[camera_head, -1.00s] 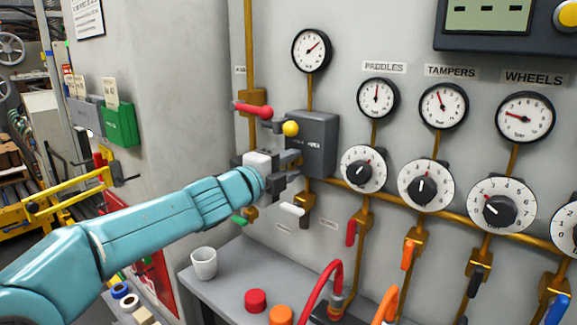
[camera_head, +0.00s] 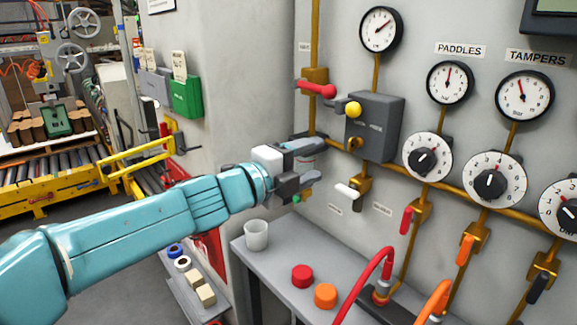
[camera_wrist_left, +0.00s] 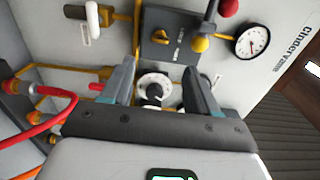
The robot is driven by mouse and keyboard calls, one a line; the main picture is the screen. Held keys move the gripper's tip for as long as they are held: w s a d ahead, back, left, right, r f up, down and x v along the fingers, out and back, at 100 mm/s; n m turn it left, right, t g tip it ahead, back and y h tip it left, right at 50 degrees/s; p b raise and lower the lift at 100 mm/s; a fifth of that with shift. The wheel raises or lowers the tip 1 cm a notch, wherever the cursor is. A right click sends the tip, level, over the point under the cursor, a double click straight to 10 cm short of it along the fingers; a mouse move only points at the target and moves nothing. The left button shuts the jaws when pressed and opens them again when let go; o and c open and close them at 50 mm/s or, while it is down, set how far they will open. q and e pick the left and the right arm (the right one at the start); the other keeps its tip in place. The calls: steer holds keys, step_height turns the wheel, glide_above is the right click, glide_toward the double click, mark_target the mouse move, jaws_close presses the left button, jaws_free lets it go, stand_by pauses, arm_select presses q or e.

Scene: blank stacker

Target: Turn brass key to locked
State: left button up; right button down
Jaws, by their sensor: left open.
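The dark grey lock box (camera_head: 375,127) is fixed to the wall left of the dials. A small brass key (camera_head: 355,144) shows low on its front face. In the left wrist view the box (camera_wrist_left: 152,22) is ahead of my fingers, with the brass key (camera_wrist_left: 160,38) on its face. My left gripper (camera_head: 321,160) is open and empty, left of the box and apart from the key. Its two fingers (camera_wrist_left: 160,70) also show in the left wrist view. Whether the key stands at locked is too small to read. My right gripper is not in view.
A red lever (camera_head: 316,89) and a yellow knob (camera_head: 352,109) sit close to the box. A white-handled valve (camera_head: 347,190) is below it. A white cup (camera_head: 256,235) and red and orange buttons are on the grey bench (camera_head: 275,268).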

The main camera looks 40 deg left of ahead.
arm_select(q)
steer(key=s, duration=0.5)
steer(key=shift+a, duration=0.2)
steer(key=shift+s, duration=0.15)
